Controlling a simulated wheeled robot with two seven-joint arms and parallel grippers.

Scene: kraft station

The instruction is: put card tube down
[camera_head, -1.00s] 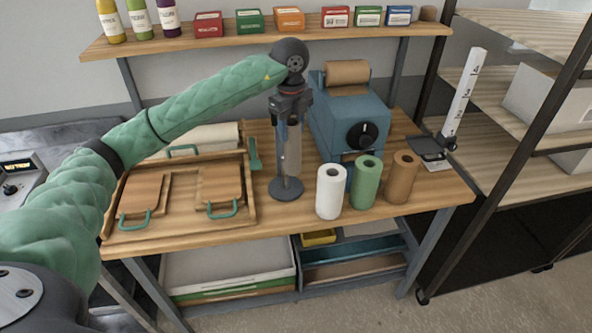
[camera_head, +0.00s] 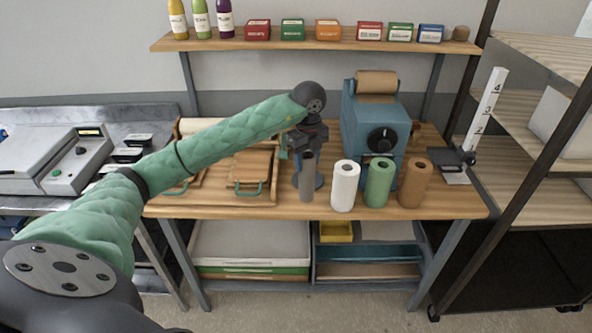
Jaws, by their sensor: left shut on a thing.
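The card tube (camera_head: 307,180) is a narrow grey-brown cylinder, upright, below my left gripper (camera_head: 308,150). My left gripper is shut on its upper end. The tube's lower end appears close to the front part of the wooden bench (camera_head: 240,211); I cannot tell whether it touches. A round blue-grey stand base (camera_head: 320,182) shows partly behind the tube, and the gripper and tube hide most of that stand. My right gripper is not in view.
White (camera_head: 345,187), green (camera_head: 378,184) and brown (camera_head: 414,184) rolls stand just right of the tube. A blue machine (camera_head: 374,125) with a brown roll on top is behind them. A wooden tray (camera_head: 273,195) lies left. A shelf (camera_head: 310,43) with bottles and boxes runs above.

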